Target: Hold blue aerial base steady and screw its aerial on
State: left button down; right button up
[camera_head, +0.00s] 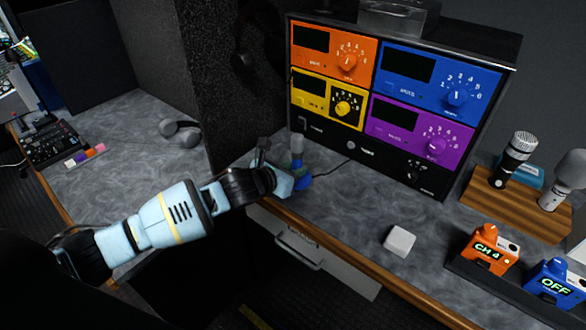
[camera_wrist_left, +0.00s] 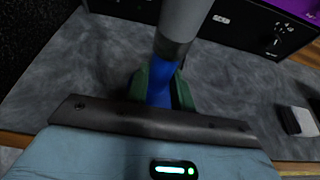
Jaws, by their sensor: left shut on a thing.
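I cannot tell how the two parts are joined. My right gripper is not in view.
A rack with orange, blue, yellow and purple panels (camera_head: 330,83) stands behind. A white block (camera_head: 399,241), an orange "CH 4" pack (camera_head: 489,252) and a blue "OFF" pack (camera_head: 554,284) are to the right. Microphones stand on a wooden board (camera_head: 520,211). Headphones (camera_head: 181,131) lie left.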

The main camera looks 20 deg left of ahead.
pick_arm(q)
jog(key=shift+f, duration=0.55)
dwell(0.4)
jog(key=c, duration=1.3)
grip_release()
jog(key=shift+o, duration=0.9)
jog(key=shift+f, duration=0.15)
jog(key=shift+s+a+r, duration=0.2)
jog(key=shift+s+r, duration=0.15)
jog(key=shift+s, duration=0.1)
jog(key=v, duration=0.6)
jog(key=shift+s+a+r+p, duration=0.1)
jog(key=shift+s+r+p, duration=0.05)
jog(key=shift+s+p, duration=0.2)
